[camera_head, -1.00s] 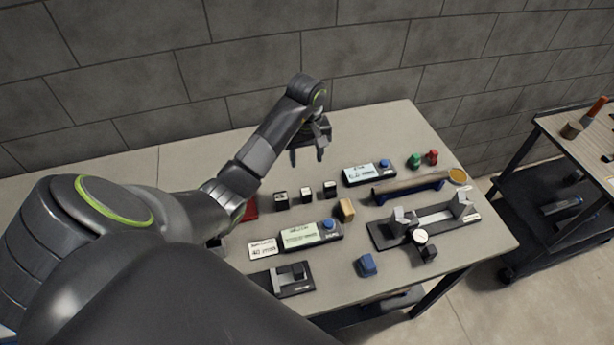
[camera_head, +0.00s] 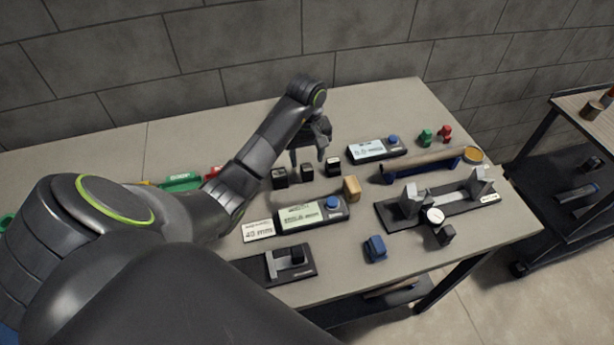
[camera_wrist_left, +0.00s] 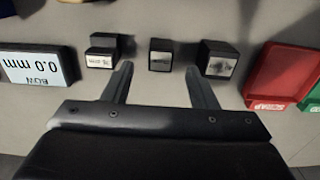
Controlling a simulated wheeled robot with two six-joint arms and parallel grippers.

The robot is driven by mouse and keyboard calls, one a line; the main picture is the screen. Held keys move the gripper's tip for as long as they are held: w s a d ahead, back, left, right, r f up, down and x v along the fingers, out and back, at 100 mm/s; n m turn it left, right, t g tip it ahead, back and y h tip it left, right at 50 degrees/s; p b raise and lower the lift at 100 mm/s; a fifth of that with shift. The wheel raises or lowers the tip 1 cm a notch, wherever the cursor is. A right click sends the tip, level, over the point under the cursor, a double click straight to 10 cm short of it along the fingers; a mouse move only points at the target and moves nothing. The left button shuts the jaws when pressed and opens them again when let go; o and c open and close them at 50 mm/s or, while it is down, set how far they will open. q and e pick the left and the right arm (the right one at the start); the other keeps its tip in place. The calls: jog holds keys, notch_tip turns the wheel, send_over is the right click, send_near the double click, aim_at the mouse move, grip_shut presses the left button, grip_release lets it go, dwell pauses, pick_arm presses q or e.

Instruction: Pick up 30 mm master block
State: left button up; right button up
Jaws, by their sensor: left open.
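Three small dark blocks with white labels stand in a row on the table: a left block (camera_head: 280,177), a middle block (camera_head: 307,172) and a right block (camera_head: 333,167). The labels are too small or blurred to tell surely which is the 30 mm master block. The left wrist view shows the same row reversed, with the middle block (camera_wrist_left: 160,55) between and beyond my fingertips. My left gripper (camera_head: 308,157) is open and empty, pointing down just behind the row; its two fingers also show in the left wrist view (camera_wrist_left: 158,72). My right gripper is not in view.
A digital display (camera_head: 312,213) and a 40 mm card (camera_head: 258,231) lie in front of the blocks. A red scrap bin (camera_wrist_left: 280,78) shows beside the row.

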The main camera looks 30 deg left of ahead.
aim_at(307, 167)
pick_arm(q)
notch_tip(307, 167, down, 2)
jog(key=shift+s+b, duration=0.1)
jog(key=shift+b, duration=0.65)
notch_tip(307, 167, down, 3)
jog(key=shift+d+r+p, duration=0.1)
jog(key=shift+p, duration=0.45)
jog(key=shift+f, duration=0.3)
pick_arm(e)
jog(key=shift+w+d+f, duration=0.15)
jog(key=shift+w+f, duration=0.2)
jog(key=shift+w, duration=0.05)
pick_arm(q)
jog(key=shift+c, duration=0.3)
grip_shut()
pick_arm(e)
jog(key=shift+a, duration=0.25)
